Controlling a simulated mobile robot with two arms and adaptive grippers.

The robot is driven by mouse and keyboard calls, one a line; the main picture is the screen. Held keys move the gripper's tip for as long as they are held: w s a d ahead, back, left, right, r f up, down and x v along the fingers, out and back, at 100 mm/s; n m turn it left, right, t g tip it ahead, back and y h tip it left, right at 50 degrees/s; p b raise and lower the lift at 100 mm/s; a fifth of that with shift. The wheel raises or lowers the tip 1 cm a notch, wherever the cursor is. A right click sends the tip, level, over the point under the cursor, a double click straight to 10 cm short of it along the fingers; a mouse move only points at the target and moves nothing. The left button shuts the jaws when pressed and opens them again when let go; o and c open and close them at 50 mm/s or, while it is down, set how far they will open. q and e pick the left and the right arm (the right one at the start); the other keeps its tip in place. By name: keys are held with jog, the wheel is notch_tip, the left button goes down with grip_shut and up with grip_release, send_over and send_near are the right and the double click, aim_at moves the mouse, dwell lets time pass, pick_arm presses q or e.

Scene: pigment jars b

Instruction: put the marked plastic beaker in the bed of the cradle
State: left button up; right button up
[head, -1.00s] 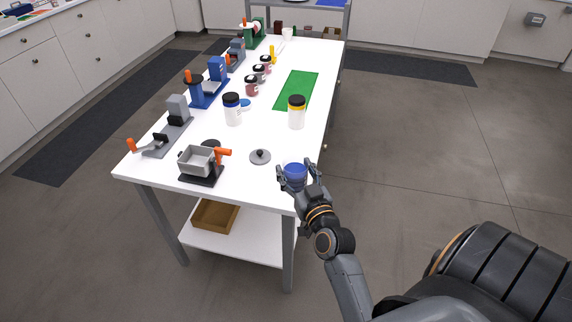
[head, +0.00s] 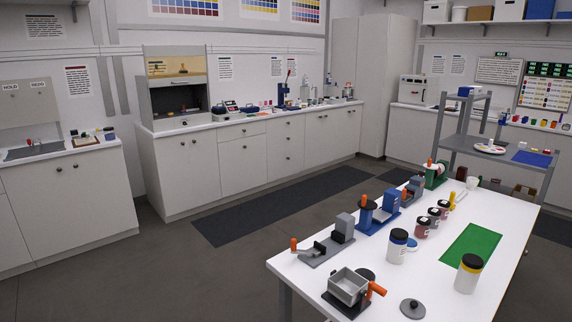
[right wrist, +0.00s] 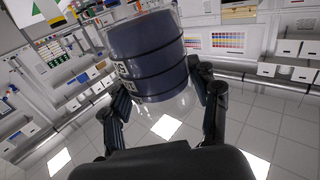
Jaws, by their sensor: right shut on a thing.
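My right gripper (right wrist: 160,88) is shut on a clear plastic beaker (right wrist: 150,55) with dark blue inside, dark bands and white lettering. One finger is on each side of it in the right wrist view. The head view shows neither this gripper nor the beaker. On the table's near part are a grey open box on a black base with an orange handle (head: 347,288) and a low grey stand with an orange knob (head: 326,247). A blue stand (head: 385,215) is farther back. I cannot tell which of these is the cradle. My left gripper is not in view.
Several small dark-lidded jars stand behind. A shelf rack (head: 490,150) stands beyond the far end.

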jog(key=shift+s+a+r, duration=0.3)
jog(key=shift+s+a, duration=0.2)
jog(key=shift+a, duration=0.15)
jog(key=w+d+f+m+h, duration=0.1)
jog(key=w+d, duration=0.3)
jog(key=d, duration=0.4)
jog(key=w+d+f+m+h, duration=0.2)
jog(key=w+d, duration=0.3)
jog(key=d, duration=0.3)
jog(key=shift+w+g+h, duration=0.15)
jog(key=shift+g+h, duration=0.15)
jog(key=shift+h, duration=0.5)
jog(key=shift+w, duration=0.1)
